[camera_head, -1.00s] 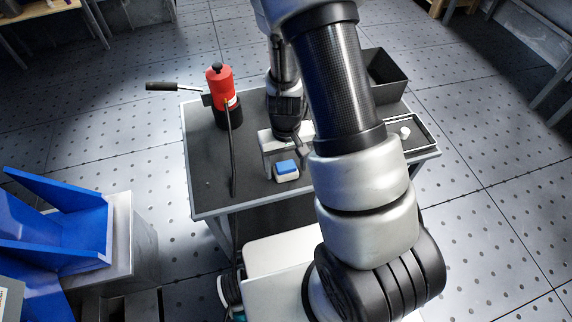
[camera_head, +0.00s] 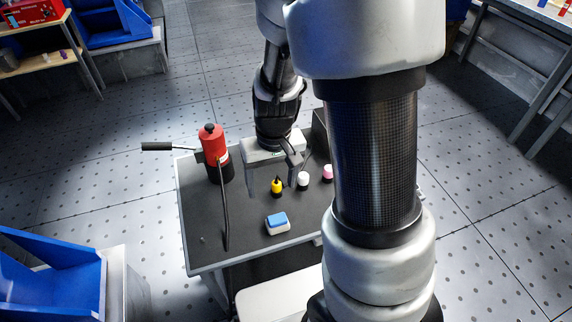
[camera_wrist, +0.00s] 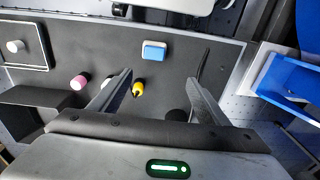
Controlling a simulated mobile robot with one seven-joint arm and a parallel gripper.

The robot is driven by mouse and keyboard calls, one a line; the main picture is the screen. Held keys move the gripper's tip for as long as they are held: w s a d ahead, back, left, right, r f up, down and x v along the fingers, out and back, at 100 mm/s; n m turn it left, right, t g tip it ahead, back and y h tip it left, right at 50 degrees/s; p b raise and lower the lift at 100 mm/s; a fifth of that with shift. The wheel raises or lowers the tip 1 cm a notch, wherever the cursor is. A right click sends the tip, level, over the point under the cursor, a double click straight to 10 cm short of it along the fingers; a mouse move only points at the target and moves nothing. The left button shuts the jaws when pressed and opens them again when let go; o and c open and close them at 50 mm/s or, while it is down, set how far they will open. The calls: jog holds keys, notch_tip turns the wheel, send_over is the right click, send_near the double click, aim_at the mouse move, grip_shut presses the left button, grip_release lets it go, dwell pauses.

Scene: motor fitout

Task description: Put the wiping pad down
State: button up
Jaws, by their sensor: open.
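The wiping pad (camera_head: 277,223), a small block with a blue top and a white lower part, lies on the dark top of the cart (camera_head: 215,240). It also shows in the wrist view (camera_wrist: 154,50), lying flat and clear of the fingers. My gripper (camera_head: 268,190) is open and empty. It hangs above the cart, behind the pad in the head view. In the wrist view its two fingers (camera_wrist: 160,80) are spread apart, with the pad beyond their tips.
A red and black pump-like bottle (camera_head: 213,150) with a hose stands at the cart's left. A yellow bottle (camera_head: 277,187), a white-capped bottle (camera_head: 303,181) and a pink-capped one (camera_head: 327,173) stand near my gripper. A blue bin (camera_head: 50,275) is at lower left.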

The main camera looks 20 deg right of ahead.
jog(key=s+r+t, duration=0.1)
jog(key=s+r, duration=0.3)
jog(key=r, duration=0.3)
jog(key=s+r+t, duration=0.2)
jog(key=s+r, duration=0.2)
jog(key=r, duration=0.4)
jog(key=s+d+r+t, duration=0.1)
jog(key=s+r+t, duration=0.1)
jog(key=r, duration=0.6)
jog(key=shift+s, duration=0.9)
